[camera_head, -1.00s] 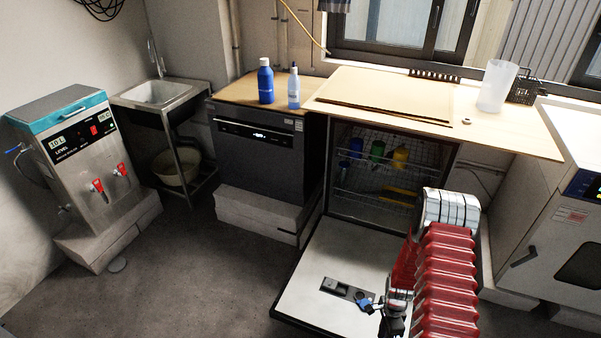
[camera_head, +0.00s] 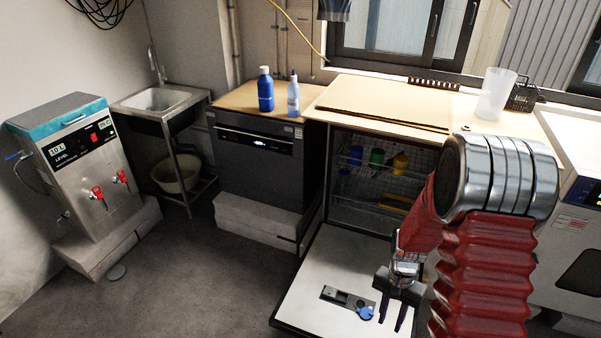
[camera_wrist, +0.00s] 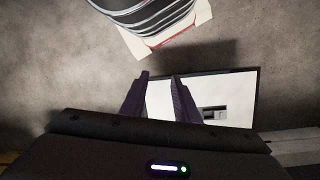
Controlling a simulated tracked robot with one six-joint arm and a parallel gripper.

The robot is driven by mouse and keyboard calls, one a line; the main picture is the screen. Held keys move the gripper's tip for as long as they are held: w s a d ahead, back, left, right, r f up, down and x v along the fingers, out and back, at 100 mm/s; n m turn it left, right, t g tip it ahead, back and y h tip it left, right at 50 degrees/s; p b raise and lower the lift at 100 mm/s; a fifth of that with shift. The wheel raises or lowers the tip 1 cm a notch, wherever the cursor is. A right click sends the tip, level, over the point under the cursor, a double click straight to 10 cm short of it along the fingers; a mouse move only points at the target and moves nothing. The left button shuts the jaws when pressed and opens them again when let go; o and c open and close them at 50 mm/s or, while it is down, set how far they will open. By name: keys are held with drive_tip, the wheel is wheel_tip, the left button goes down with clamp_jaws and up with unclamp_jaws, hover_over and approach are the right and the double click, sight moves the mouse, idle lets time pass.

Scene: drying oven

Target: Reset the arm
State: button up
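My gripper (camera_head: 391,323) hangs pointing down above the lowered door (camera_head: 310,286) of the open dishwasher. Its two dark fingers are apart, with nothing between them. In the wrist view my gripper (camera_wrist: 159,77) shows both fingers spread over the white inside of the door (camera_wrist: 235,90). A blue cap (camera_head: 366,313) is on the door panel by the dispenser, just left of the fingers. My red-sleeved arm hides part of the dishwasher's right side.
Racks inside the dishwasher hold blue, green and yellow (camera_head: 400,162) items. A wooden counter (camera_head: 385,90) is above it, with a clear cup (camera_head: 495,95). Blue bottles stand on the closed dark machine (camera_head: 257,160). The floor left of the door is clear.

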drive_tip(key=s+a+r+n+t, duration=0.2)
drive_tip(key=s+a+r, duration=0.1)
drive_tip(key=r, duration=0.9)
drive_tip(key=s+a+r+n+t, duration=0.3)
drive_tip(key=s+r, duration=0.2)
drive_tip(key=r, duration=0.7)
drive_tip(key=s+a+r+n+t, duration=0.2)
drive_tip(key=s+a+r+t, duration=0.1)
drive_tip(key=r, duration=0.8)
drive_tip(key=shift+s+a+r+n, duration=0.15)
drive_tip(key=shift+s+r+n, duration=0.15)
drive_tip(key=shift+s+r, duration=0.15)
